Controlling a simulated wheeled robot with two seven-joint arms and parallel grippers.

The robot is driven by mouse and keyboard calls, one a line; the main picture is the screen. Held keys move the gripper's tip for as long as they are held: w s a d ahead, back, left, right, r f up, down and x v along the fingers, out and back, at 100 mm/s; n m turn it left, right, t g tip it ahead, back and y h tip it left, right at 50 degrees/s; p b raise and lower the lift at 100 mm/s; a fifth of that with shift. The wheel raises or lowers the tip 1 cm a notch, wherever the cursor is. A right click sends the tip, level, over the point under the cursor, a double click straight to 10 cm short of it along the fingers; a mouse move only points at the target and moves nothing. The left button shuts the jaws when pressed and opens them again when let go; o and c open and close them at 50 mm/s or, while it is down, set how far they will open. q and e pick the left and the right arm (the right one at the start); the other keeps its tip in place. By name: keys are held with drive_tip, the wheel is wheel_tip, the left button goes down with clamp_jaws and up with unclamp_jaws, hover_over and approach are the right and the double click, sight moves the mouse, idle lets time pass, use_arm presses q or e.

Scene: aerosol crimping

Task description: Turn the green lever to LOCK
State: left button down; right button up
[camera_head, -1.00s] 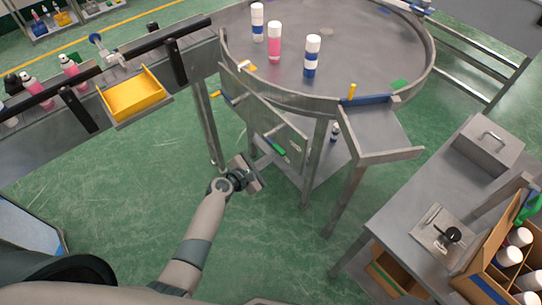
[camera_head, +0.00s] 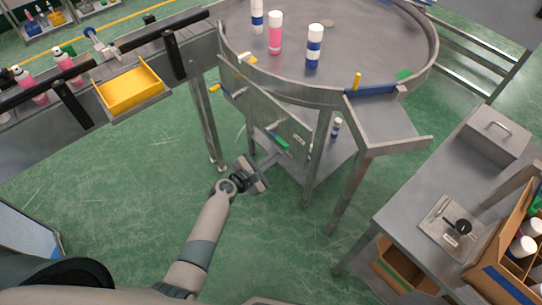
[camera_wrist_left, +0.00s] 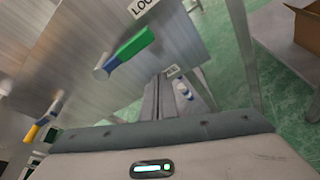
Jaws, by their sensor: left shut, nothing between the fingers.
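The green lever (camera_head: 279,142) is on a grey metal plate (camera_head: 291,122) below the round table. In the left wrist view the lever (camera_wrist_left: 132,46) slants up and right from a round metal pivot (camera_wrist_left: 101,73). A partly cut-off white label reading "LOC" (camera_wrist_left: 143,8) is above its free end. My left gripper (camera_head: 274,159) is shut and empty, just below the lever in the head view. In the wrist view its fingers (camera_wrist_left: 160,92) are below the lever, apart from it. My right gripper is not in view.
The round metal table (camera_head: 375,55) carries several bottles above the plate. A yellow-handled part (camera_wrist_left: 38,128) is at the wrist view's left. A yellow tray (camera_head: 130,91) is on the left. A side table (camera_head: 400,215) with a carton (camera_head: 490,255) is on the right. Green floor is clear around my arm.

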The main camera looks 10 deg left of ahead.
use_arm(q)
drive_tip(key=w+a+v, duration=0.1)
drive_tip(key=v, duration=0.9)
drive_tip(key=shift+a+r+b, duration=0.15)
drive_tip(key=shift+r+b, duration=0.05)
drive_tip(key=shift+b, duration=0.1)
